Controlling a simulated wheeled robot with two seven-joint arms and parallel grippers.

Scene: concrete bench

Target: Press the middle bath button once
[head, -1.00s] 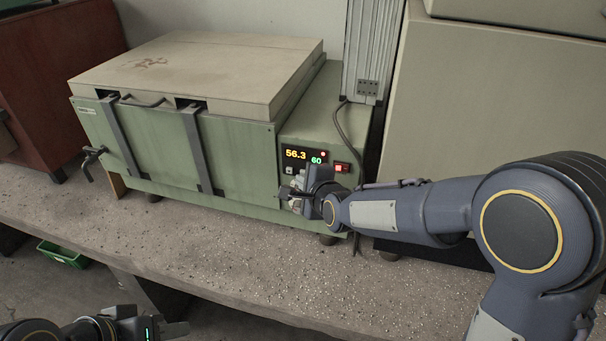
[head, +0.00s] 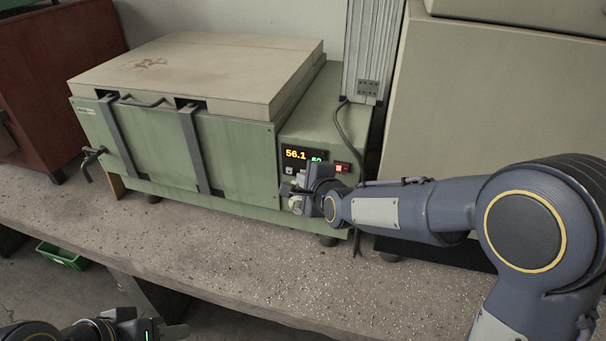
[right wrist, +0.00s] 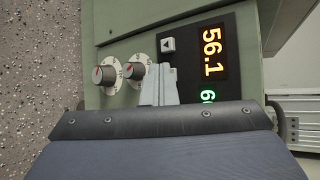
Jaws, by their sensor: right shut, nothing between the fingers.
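The green bath (head: 235,150) stands on the bench with its control panel at the right front. Its display (head: 296,155) reads 56.1 in yellow; a green readout below is partly covered. One square arrow button (right wrist: 168,44) shows in the right wrist view, and also in the head view (head: 289,170). The other buttons, including the middle one, are hidden behind my right gripper (right wrist: 159,78). That gripper (head: 293,188) is shut and empty, with its fingertips at the panel beside the arrow button; contact cannot be told. My left gripper (head: 165,330) is low at the left, its jaws unclear.
Two knobs (right wrist: 105,75) (right wrist: 135,71) sit close to the right fingertips. A lit red switch (head: 342,168) is right of the display. A cable (head: 350,140) hangs at the bath's right side. The bench front (head: 200,250) is clear.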

